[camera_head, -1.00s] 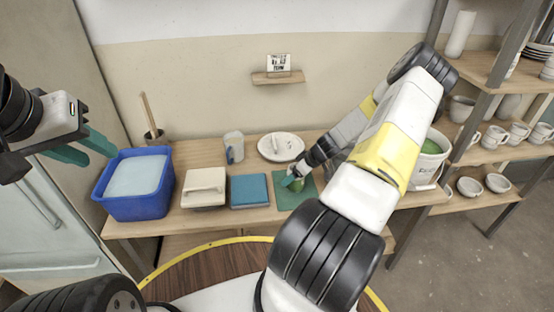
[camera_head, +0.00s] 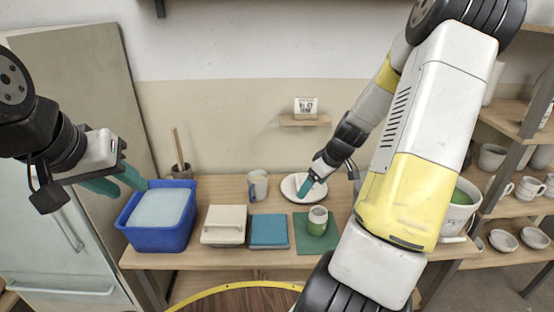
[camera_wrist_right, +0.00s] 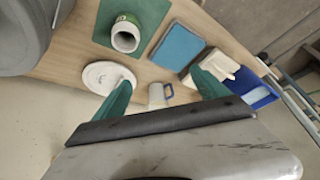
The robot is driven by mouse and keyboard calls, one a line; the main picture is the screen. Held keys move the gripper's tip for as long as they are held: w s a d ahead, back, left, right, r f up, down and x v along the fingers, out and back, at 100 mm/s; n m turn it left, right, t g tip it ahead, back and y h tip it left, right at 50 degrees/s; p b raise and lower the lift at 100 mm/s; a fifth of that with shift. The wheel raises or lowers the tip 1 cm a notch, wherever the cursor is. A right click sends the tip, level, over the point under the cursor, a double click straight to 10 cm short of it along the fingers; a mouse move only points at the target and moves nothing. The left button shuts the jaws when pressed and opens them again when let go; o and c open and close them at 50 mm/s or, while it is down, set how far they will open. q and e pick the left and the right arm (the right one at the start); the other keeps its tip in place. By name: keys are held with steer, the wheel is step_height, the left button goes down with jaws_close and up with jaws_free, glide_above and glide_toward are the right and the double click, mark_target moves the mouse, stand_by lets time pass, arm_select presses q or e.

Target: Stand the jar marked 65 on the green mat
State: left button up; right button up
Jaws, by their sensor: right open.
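A small jar (camera_head: 317,218), pale at the top and green lower down, stands upright on the green mat (camera_head: 303,243). In the right wrist view the jar (camera_wrist_right: 126,37) shows its open mouth on the green mat (camera_wrist_right: 150,12); no number can be read on it. My right gripper (camera_head: 305,188) is open and empty, above and behind the jar, near the white plate, and apart from the jar. Its two green fingers spread wide in the right wrist view (camera_wrist_right: 160,95). My left gripper (camera_head: 120,185) is open and empty beside the blue tub.
A blue tub (camera_head: 176,237) of pale liquid, a lidded cream box (camera_head: 224,229), a blue square (camera_head: 269,231), a mug (camera_head: 258,185) and a white plate (camera_head: 316,190) share the table. A large white bucket (camera_head: 459,209) stands at the right, before shelves of cups.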

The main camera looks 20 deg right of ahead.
steer(key=s+a+r+m, duration=0.1)
steer(key=s+a+r, duration=0.15)
steer(key=r, duration=0.25)
steer(key=s+a+r+h, duration=0.1)
steer(key=s+a+r, duration=0.1)
steer(key=a+r, duration=0.25)
steer(key=s+a+r+m, duration=0.1)
steer(key=s+a+r, duration=0.2)
steer(key=r, duration=0.3)
steer(key=s+a+r+m+t, duration=0.1)
steer(key=s+a+r, duration=0.1)
steer(key=s+r, duration=0.2)
steer(key=s+a+r+m+t, duration=0.1)
steer(key=s+a+r+m, duration=0.1)
steer(key=s, duration=0.6)
steer(key=shift+s+a+r+m+y, duration=0.25)
steer(key=shift+a+r+m+y, duration=0.05)
steer(key=shift+a+r, duration=0.55)
steer(key=shift+c, duration=0.2)
